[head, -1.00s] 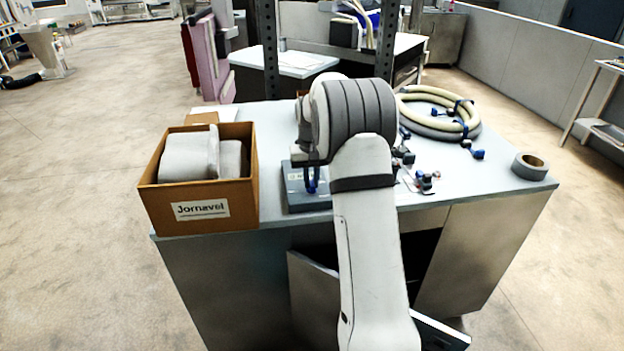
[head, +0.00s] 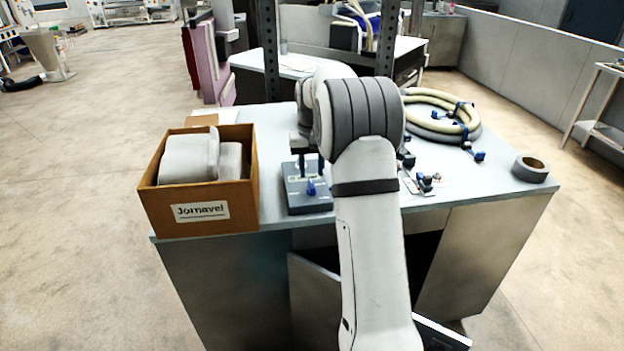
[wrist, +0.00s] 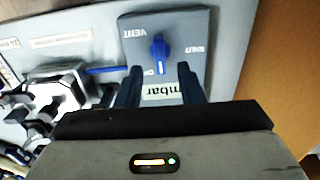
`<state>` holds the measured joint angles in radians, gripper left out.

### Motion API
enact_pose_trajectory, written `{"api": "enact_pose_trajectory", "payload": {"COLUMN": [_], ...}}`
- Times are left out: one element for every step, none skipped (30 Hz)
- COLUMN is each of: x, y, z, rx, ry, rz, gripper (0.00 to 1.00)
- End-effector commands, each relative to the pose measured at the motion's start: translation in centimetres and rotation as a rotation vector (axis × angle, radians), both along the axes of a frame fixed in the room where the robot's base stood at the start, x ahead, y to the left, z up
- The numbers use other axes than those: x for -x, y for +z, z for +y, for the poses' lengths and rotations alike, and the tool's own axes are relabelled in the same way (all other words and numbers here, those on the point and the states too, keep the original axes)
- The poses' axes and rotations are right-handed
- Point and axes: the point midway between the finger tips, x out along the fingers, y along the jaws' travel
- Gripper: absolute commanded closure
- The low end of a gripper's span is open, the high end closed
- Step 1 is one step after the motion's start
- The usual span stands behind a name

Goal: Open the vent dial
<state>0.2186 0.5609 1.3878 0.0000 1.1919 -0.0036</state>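The vent dial is a blue knob (head: 311,187) on a dark grey box (head: 296,203) on the bench. In the wrist view the knob (wrist: 159,50) stands on the box face (wrist: 195,35), with "VENT" printed at upper left and other print too blurred to read surely. A white mark on the knob points down in that view. My gripper (head: 308,165) is over the box, behind the knob in the head view. In the wrist view my gripper (wrist: 158,78) is open, its dark fingers apart, with the knob ahead between their lines and nothing held.
A cardboard box (head: 152,207) labelled "Jornavel" stands close left of the dial box. A coiled hose (head: 418,98), small fittings (head: 428,182) and a tape roll (head: 531,168) lie to the right. A metal upright (head: 268,60) rises behind the bench.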

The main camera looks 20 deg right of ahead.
Motion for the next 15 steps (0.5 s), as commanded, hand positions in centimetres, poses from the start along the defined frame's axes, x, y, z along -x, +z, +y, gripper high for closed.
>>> {"api": "enact_pose_trajectory", "payload": {"x": [0.0, 0.0, 0.0, 0.0, 0.0, 0.0, 0.0, 0.0, 0.0, 0.0, 0.0, 0.0, 0.0, 0.0, 0.0], "y": [0.9, 1.3, 1.9, 2.2, 2.5, 2.8, 2.9, 3.1, 3.2, 3.2, 3.3, 3.3, 3.3, 3.2, 3.2], "z": [0.0, 0.0, 0.0, 0.0, 0.0, 0.0, 0.0, 0.0, 0.0, 0.0, 0.0, 0.0, 0.0, 0.0, 0.0], "rx": [0.001, 0.001, 0.001, 0.0, 0.0, 0.0, 0.0, 0.0, 0.0, 0.0, 0.0, 0.0, 0.0, 0.0, 0.0], "ry": [0.0, 0.0, 0.0, 0.0, 0.0, 0.0, 0.0, 0.0, 0.0, -0.001, -0.001, -0.001, -0.001, -0.001, -0.001], "rz": [-0.003, -0.003, -0.003, -0.002, -0.002, -0.001, 0.0, 0.0, 0.0, 0.0, 0.0, 0.001, 0.001, 0.001, 0.001], "gripper": [0.65, 0.65, 0.65, 0.65, 0.65, 0.65, 0.65, 0.65, 0.65, 0.65, 0.65, 0.65, 0.65, 0.65, 0.65]}}
